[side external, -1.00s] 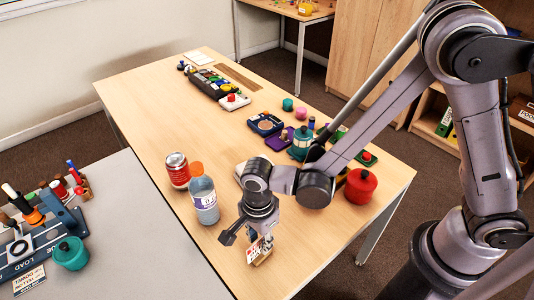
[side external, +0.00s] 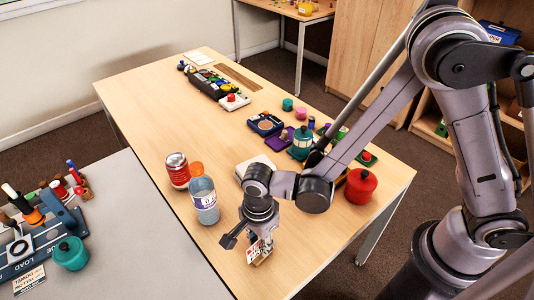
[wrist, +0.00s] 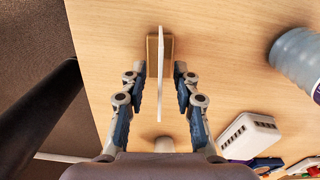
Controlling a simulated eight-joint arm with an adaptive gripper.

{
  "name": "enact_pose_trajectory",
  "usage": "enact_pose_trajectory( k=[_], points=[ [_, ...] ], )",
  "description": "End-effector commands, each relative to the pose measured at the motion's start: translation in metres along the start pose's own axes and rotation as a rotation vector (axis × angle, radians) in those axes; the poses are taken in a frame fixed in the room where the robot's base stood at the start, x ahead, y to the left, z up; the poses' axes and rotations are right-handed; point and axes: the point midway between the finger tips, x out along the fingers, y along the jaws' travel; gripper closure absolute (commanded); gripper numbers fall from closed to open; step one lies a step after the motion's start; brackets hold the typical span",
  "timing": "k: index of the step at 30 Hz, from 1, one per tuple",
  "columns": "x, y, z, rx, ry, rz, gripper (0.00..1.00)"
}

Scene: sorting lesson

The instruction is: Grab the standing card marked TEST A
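A thin white card (wrist: 161,85) stands upright in a small wooden stand (wrist: 152,52), seen nearly edge-on in the wrist view. In the side view the card (side external: 254,250) shows red markings, too small for me to read. My gripper (wrist: 159,75) is open, with one blue-padded finger on each side of the card and a visible gap on both sides. In the side view my gripper (side external: 258,238) points down over the card and hides part of it.
A labelled bottle (side external: 204,203) and a red can (side external: 177,170) stand left of my gripper. A white box (side external: 246,168) lies behind it, and a red pot (side external: 361,186) stands to the right. The table's (side external: 225,262) front area is clear.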

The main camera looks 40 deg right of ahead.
Motion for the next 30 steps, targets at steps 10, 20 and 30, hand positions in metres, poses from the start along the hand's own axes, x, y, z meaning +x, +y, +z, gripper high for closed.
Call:
enact_pose_trajectory(
  k=[10,20,30],
  points=[
    [0.000,0.000,0.000,0.000,0.000,0.000,1.00],
    [0.000,0.000,0.000,0.000,0.000,0.000,1.00],
    [-0.012,0.000,0.000,0.000,0.000,0.000,1.00]
  ],
)
